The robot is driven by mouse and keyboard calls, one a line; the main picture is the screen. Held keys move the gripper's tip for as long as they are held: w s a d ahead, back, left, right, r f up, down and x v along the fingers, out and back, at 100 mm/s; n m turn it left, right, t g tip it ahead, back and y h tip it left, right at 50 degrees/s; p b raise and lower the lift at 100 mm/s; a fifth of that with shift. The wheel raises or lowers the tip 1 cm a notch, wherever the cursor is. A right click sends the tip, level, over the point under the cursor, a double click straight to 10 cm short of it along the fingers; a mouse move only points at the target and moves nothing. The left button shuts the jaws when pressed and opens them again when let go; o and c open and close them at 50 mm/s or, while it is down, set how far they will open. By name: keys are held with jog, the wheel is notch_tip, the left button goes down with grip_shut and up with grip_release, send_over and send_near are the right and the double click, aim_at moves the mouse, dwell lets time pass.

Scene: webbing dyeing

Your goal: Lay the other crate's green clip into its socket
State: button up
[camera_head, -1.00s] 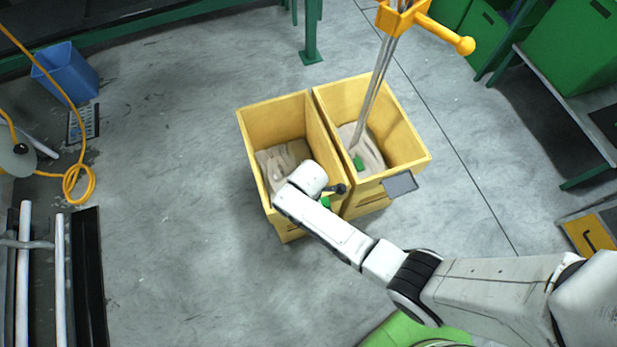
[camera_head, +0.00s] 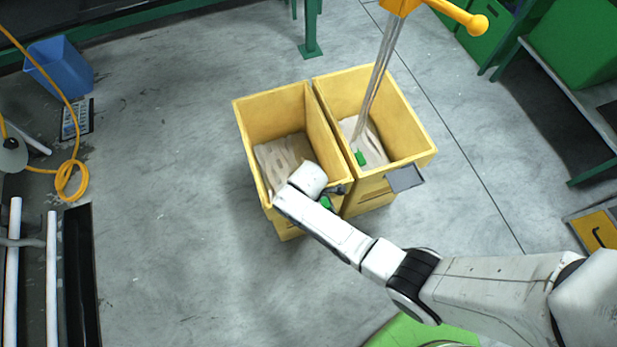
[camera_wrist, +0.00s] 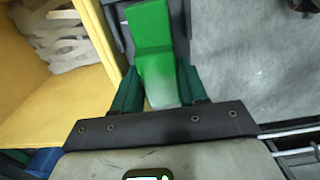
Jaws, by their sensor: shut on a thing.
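My gripper (camera_wrist: 158,90) is shut on a green clip (camera_wrist: 152,45), which sits between its two dark green fingers in the wrist view. A dark grey plate (camera_wrist: 119,28) lies behind and beside the clip, at the left crate's wall. I cannot tell whether the clip touches it. In the head view, a bit of the held clip (camera_head: 326,202) shows by the front of the left yellow crate (camera_head: 270,108), partly hidden by my wrist. A second green clip (camera_head: 361,158) is inside the right yellow crate (camera_head: 400,115). A grey plate (camera_head: 405,178) juts from that crate's front rim.
Pale webbing (camera_head: 280,155) lies in the left crate, and strands run from the right crate up to a yellow fixture (camera_head: 457,14). A blue bin (camera_head: 60,68) stands far left. Green shelving (camera_head: 590,120) is at right. Floor left of the crates is clear.

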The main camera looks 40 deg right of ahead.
jog(key=shift+f, duration=0.35)
jog(key=o, duration=1.1)
jog(key=shift+o, duration=0.2)
notch_tip(320, 180, up, 11)
jog(key=shift+f+p, duration=0.1)
jog(key=shift+p, duration=0.75)
jog(key=s+d+r+m, duration=0.4)
jog(key=s+r+m, duration=0.3)
jog(key=s, duration=0.1)
jog(key=s+d+r+m+t, duration=0.1)
jog(key=s+d+r+m, duration=0.3)
jog(key=s+r+m, duration=0.3)
jog(key=shift+s+r+m, duration=0.25)
jog(key=shift+s+m, duration=0.15)
jog(key=shift+s, duration=0.35)
